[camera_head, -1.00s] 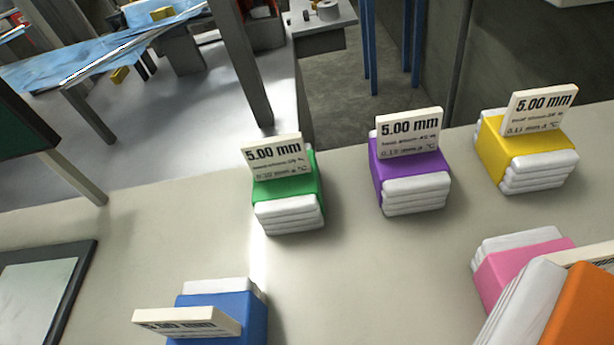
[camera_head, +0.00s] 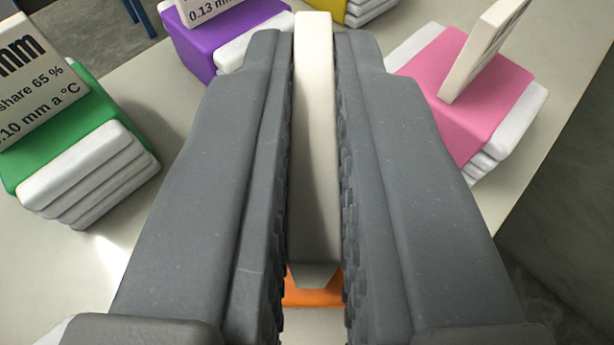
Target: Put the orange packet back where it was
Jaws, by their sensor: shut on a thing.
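My gripper (camera_head: 312,45) fills the middle of the view. Its two grey jaws are shut on the upright white label card (camera_head: 314,150) of the orange packet, which shows edge-on between the ribbed pads. Only a small part of the orange packet (camera_head: 314,288) shows, below the card between the jaws. The rest of it is hidden by my gripper. I cannot tell whether the packet rests on the table or hangs above it.
The green packet (camera_head: 75,130) is at the left and the purple packet (camera_head: 195,45) behind it. The yellow packet (camera_head: 360,8) is at the top edge. The pink packet (camera_head: 455,90) stands close at the right. The pale table (camera_head: 150,95) has its edge at the right.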

